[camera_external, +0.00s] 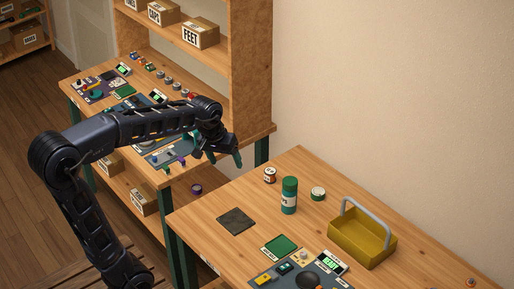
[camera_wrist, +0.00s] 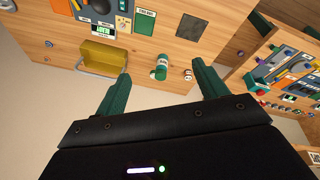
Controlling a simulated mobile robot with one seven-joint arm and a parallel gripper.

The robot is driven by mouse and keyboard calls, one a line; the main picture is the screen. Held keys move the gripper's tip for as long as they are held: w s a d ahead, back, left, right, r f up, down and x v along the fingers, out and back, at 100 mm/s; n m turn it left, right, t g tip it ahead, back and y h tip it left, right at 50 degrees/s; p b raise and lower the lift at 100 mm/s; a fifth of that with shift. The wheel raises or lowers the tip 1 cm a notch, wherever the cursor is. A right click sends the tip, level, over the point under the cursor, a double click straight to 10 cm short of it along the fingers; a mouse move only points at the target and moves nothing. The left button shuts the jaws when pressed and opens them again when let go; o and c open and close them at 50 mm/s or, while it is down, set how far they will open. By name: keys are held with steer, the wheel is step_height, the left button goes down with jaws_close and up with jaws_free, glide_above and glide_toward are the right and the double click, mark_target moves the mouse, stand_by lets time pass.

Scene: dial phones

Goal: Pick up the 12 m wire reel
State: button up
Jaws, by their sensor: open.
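A small copper-and-dark reel with a pale label (camera_external: 270,175) stands at the back of the near workbench, left of a green bottle. A flat green-and-white round item (camera_external: 318,193) lies right of that bottle. The lettering on both is too small to read, so I cannot tell which is marked 12 m. The copper-and-dark reel also shows in the wrist view (camera_wrist: 188,74), right of the bottle. My gripper (camera_external: 225,160) is open and empty, in the air left of the near bench. Its two green fingers (camera_wrist: 162,68) are wide apart in the wrist view.
The green bottle (camera_external: 289,196) stands close to both round items. A yellow tray with a grey handle (camera_external: 361,240) is to the right. A dark square mat (camera_external: 236,221) lies left. A second bench with shelves (camera_external: 160,110) stands behind my arm. A wall bounds the right side.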

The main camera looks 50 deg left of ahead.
steer(key=w+a+f+n, duration=0.1)
steer(key=w+a+n, duration=0.15)
steer(key=w, duration=0.35)
steer(key=w+a+f+n, duration=0.1)
steer(key=w+a+f, duration=0.15)
steer(key=w, duration=0.35)
steer(key=n+g, duration=0.3)
steer(key=n, duration=0.6)
glide_above(270, 171)
steer(key=s, duration=0.1)
step_height(270, 171, down, 27)
steer(key=shift+w+a+f, duration=0.2)
steer(key=shift+a+f, duration=0.3)
steer(key=shift+f, duration=0.15)
step_height(270, 171, down, 5)
steer(key=shift+f, duration=0.2)
steer(key=shift+w+d+f, duration=0.15)
steer(key=shift+f, duration=0.75)
steer(key=shift+w+d+f, duration=0.1)
steer(key=shift+d+f, duration=0.05)
steer(key=shift+f, duration=0.7)
steer(key=shift+w+d+f, duration=0.15)
steer(key=shift+f, duration=0.75)
steer(key=c, duration=1.1)
